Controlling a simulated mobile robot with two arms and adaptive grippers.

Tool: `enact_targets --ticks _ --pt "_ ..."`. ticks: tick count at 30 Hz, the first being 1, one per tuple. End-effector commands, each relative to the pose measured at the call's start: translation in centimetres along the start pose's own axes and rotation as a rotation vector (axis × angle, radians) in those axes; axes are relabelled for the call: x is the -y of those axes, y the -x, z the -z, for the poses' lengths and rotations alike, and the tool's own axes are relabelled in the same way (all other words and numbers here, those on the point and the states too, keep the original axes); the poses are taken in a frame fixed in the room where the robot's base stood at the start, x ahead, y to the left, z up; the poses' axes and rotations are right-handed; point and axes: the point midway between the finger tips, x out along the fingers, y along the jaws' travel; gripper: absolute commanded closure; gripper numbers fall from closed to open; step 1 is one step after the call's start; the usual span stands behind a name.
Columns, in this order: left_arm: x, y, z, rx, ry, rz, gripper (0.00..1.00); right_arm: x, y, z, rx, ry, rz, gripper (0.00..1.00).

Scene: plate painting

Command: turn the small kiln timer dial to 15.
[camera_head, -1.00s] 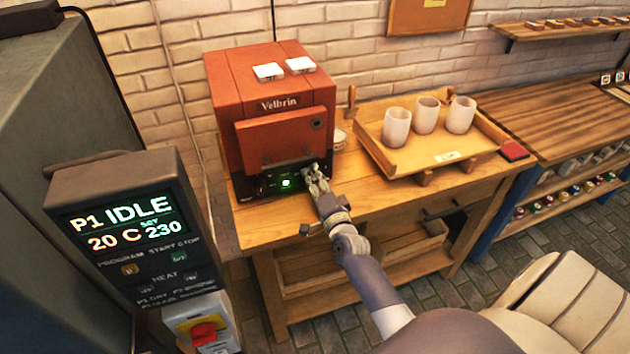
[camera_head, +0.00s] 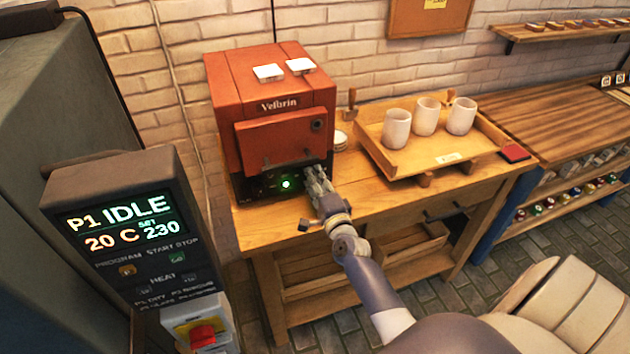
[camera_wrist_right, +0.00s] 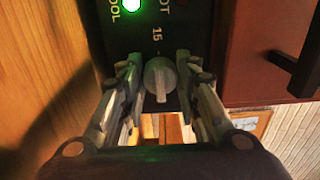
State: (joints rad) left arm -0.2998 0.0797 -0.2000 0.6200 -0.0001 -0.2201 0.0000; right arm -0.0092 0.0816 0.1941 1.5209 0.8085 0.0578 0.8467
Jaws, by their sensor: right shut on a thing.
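The small red kiln (camera_head: 270,100) stands on the wooden bench, with a dark control strip (camera_head: 262,186) along its lower front. The timer dial is a round grey knob (camera_wrist_right: 160,78) in the right wrist view, with the number 15 (camera_wrist_right: 157,34) printed just above it. Its raised ridge runs up and down in that view, roughly in line with the 15; which end is the pointer I cannot tell. My right gripper (camera_head: 314,174) is at the strip's right end, its fingers (camera_wrist_right: 159,80) shut on the dial from both sides. In the head view it hides the dial. My left gripper is out of view.
A green lamp (camera_wrist_right: 131,5) glows beside the dial. A wooden tray (camera_head: 450,162) with three pale cups stands right of the kiln. A larger control box (camera_head: 135,225) reading IDLE is at the left. Bare bench lies in front of the kiln.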

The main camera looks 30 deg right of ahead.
Motion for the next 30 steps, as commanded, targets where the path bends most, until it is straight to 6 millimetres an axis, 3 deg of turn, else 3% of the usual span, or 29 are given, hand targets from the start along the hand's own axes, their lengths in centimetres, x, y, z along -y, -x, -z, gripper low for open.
enact_targets --ticks 3,4,6,19,30 --pt "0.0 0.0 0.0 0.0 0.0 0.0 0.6 -0.2 0.1 -0.1 0.002 0.0 -0.005 0.94" --pt "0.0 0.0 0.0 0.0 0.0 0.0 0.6 -0.2 0.1 -0.1 0.002 0.0 -0.005 0.63" --pt "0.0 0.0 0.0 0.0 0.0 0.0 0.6 -0.2 0.1 -0.1 0.002 0.001 -0.004 0.5" --pt "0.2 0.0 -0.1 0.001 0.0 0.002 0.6 -0.1 0.7 0.0 0.001 0.001 -0.002 0.5" --pt "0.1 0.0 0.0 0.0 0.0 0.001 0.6 -0.2 7.7 0.0 0.001 0.002 -0.004 0.5"
